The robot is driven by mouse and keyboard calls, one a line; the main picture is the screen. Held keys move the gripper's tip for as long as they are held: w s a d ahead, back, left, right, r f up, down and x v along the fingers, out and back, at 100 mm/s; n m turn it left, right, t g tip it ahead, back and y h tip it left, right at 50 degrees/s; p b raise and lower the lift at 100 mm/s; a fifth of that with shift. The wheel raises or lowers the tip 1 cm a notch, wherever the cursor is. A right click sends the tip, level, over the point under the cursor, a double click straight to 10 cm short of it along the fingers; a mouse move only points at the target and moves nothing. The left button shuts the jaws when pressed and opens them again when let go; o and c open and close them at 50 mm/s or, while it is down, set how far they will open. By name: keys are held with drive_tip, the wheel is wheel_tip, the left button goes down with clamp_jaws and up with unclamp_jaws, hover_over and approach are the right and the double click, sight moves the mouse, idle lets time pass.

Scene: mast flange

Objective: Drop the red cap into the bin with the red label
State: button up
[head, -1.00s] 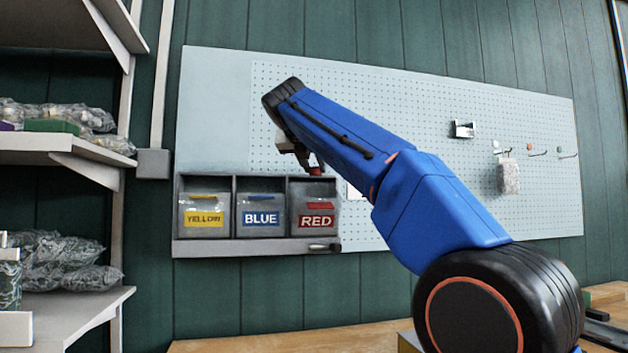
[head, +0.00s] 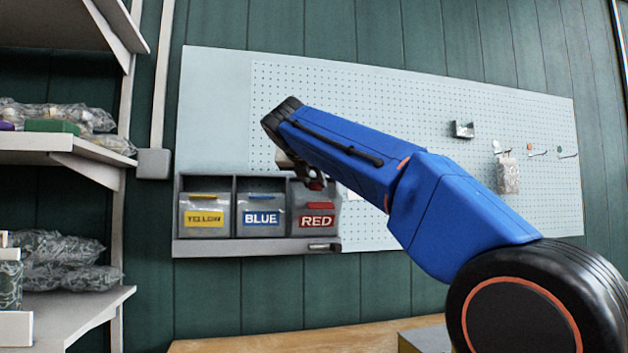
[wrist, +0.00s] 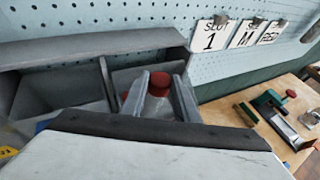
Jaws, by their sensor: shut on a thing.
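The red cap (wrist: 159,82) sits between the fingers of my gripper (wrist: 161,95) in the wrist view, and the jaws are shut on it. In the head view the cap (head: 316,185) is a small dark red spot at the tip of my gripper (head: 312,178), partly hidden by the arm. The bin with the red label (head: 317,222) is the right one of three grey bins on the wall. My gripper is at its upper opening, above the label. How deep the cap is relative to the rim is hard to tell.
The blue-label bin (head: 262,218) and yellow-label bin (head: 205,217) stand to the left, with a divider (wrist: 107,80) between compartments. A pegboard (head: 420,110) is behind. A shelf (head: 60,150) with bagged goods is at the left. Slot cards (wrist: 212,33) hang on the board.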

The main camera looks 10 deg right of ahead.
drive_tip(key=shift+f, duration=0.35)
drive_tip(key=o, duration=1.1)
drive_tip(key=shift+r, duration=0.15)
drive_tip(key=v, duration=1.2)
drive_tip(key=shift+r, duration=0.4)
drive_tip(key=shift+s+a, duration=0.1)
